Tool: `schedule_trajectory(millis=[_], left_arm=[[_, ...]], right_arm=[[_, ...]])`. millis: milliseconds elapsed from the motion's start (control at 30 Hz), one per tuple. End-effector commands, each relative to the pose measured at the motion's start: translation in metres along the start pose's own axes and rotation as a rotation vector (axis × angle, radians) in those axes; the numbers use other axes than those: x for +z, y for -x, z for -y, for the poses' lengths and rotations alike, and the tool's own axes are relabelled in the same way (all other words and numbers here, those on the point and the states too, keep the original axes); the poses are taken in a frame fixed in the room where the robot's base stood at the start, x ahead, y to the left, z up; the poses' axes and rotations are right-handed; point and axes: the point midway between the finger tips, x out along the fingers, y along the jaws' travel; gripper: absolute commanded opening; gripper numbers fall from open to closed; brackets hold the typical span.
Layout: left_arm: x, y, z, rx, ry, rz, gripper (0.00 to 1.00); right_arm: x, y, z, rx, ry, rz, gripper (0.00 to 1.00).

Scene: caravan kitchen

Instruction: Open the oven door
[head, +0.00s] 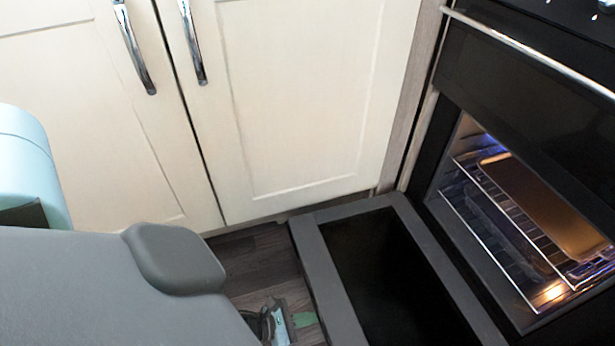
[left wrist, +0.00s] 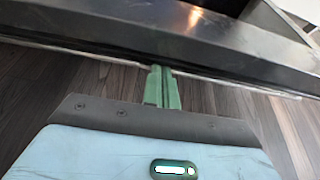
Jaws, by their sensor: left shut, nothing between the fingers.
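The oven door (head: 448,268) is swung down and lies open, about flat, in front of the lit oven (head: 525,225). It has a dark grey frame around black glass. My left gripper (head: 304,319) is low beside the door's outer left edge in the head view, partly hidden by my own arm. In the left wrist view its green fingers (left wrist: 162,75) are together and empty. Their tips are close to the edge of the door (left wrist: 150,30); I cannot tell whether they touch it. My right gripper is in neither view.
Inside the oven are a wire rack (head: 497,232) and a brown tray (head: 545,207). Cream cupboards (head: 300,95) with chrome handles (head: 192,42) stand left of the oven. A strip of dark wood floor (head: 255,265) shows between cupboards, door and my arm.

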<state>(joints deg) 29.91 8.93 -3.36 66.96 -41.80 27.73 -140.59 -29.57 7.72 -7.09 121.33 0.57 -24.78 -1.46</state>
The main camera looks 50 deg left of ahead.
Motion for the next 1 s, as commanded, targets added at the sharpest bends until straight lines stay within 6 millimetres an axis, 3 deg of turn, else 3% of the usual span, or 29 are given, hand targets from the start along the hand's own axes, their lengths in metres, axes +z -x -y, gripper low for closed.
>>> schedule_trajectory(millis=[533, 1000], left_arm=[[0.006, 0.003, 0.001, -0.002, 0.001, -0.010, 0.00], [0.059, 0.016, -0.001, -0.002, -0.001, -0.089, 0.00]], right_arm=[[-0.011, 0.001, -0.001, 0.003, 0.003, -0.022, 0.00], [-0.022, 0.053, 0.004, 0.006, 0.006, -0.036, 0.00]])
